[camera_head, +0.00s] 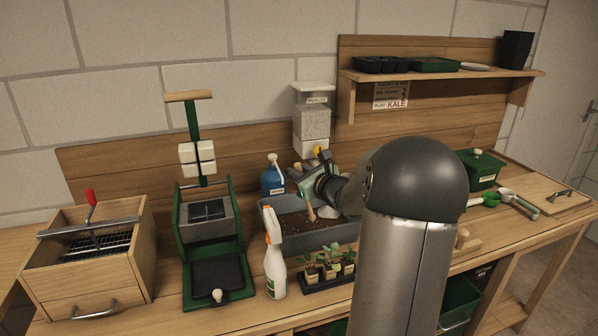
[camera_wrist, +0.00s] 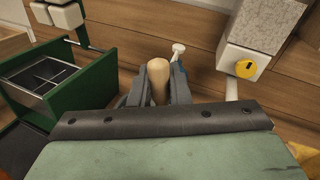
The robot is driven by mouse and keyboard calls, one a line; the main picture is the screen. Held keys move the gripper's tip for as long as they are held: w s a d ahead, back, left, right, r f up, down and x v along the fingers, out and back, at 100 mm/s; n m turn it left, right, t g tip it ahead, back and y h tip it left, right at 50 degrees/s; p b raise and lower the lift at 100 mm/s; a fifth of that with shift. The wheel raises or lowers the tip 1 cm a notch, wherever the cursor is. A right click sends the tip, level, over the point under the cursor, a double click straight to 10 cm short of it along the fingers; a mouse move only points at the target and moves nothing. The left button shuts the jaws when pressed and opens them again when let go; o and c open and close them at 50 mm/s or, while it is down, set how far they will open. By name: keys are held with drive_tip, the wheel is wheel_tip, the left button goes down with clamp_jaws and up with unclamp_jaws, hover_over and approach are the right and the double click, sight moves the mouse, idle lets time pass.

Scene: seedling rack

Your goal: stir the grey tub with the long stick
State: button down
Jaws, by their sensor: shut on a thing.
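The grey tub (camera_head: 344,235) stands mid-bench in the head view with dark speckled soil in it. My gripper (camera_head: 309,186) is over the tub and shut on the long stick (camera_head: 311,212), a pale wooden rod. The stick points down toward the soil, and its lower end appears to be at or in the soil; I cannot tell how deep. In the wrist view the stick's rounded top (camera_wrist: 158,72) shows between the two dark fingers of my gripper (camera_wrist: 158,92). My arm hides the tub's right part.
A spray bottle (camera_head: 274,262) and a tray of seedlings (camera_head: 328,282) stand before the tub. A blue bottle (camera_head: 273,176) and a perlite dispenser (camera_head: 313,122) stand behind it. A green press (camera_head: 183,262) and a wooden sieve box (camera_head: 60,282) are left.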

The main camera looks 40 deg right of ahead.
wheel_tip(320, 180, down, 6)
drive_tip(key=b, duration=0.5)
drive_tip(key=shift+r, duration=0.2)
drive_tip(key=shift+a, duration=0.1)
